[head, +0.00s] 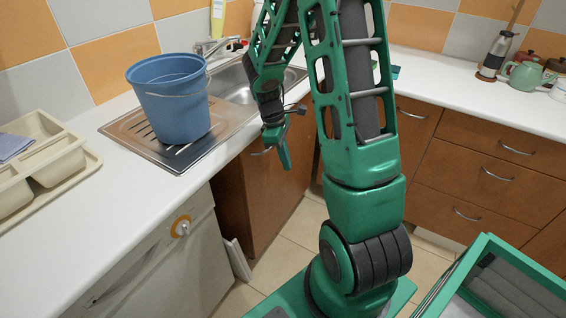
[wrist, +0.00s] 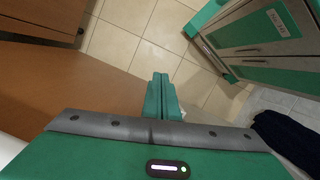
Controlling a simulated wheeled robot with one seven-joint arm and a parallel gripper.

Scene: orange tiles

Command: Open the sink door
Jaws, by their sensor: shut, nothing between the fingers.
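The sink door is the brown wooden panel (head: 285,190) under the sink counter. It looks about in line with the counter edge, and I see no clear gap at its edges. In the wrist view a wide brown panel (wrist: 85,90), likely this door, fills the left side. My gripper (head: 286,163) hangs in front of the door, just below the counter edge. Its green fingers (wrist: 161,82) are together and empty. Whether they touch the door I cannot tell.
A blue bucket (head: 175,108) stands on the drainboard beside the sink (head: 235,82). A white dishwasher (head: 165,260) is left of the door. Wooden drawers (head: 480,170) line the right. Tiled floor (head: 290,232) is open in front of the door. A green-framed cabinet (wrist: 262,45) shows in the wrist view.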

